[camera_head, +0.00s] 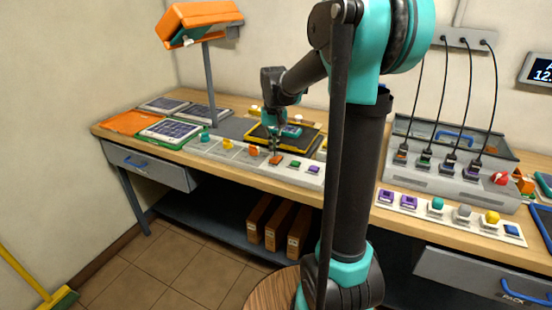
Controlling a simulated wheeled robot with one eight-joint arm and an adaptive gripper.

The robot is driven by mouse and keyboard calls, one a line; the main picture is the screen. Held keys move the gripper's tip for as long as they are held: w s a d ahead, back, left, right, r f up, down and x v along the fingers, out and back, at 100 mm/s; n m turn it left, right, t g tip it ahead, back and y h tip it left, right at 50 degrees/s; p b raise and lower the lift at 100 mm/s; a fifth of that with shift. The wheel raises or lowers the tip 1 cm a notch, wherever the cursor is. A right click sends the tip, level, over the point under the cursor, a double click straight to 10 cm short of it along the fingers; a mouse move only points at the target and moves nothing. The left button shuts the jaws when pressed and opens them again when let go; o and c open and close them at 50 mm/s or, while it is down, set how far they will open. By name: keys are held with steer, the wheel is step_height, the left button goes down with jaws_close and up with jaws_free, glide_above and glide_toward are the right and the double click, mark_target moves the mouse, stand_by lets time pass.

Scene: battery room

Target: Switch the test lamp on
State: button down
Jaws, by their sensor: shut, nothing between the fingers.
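An orange lamp (200,18) with a teal part under its hood stands on a grey post at the back left of the bench; I take it for the test lamp. I cannot tell whether it is lit. A light control strip (240,153) along the bench's front edge carries several coloured controls, including a teal knob (205,134), a yellow one (228,144) and an orange one (253,151). Any labels are too small to read.
Solar panels (170,132) lie at the left. Right of my arm stand a grey charger (435,180) with black cables and a second control strip (465,222).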

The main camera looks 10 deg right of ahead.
mark_target(274, 160)
steer(key=shift+f, duration=1.05)
stand_by(0.9)
steer(key=shift+r, duration=3.55)
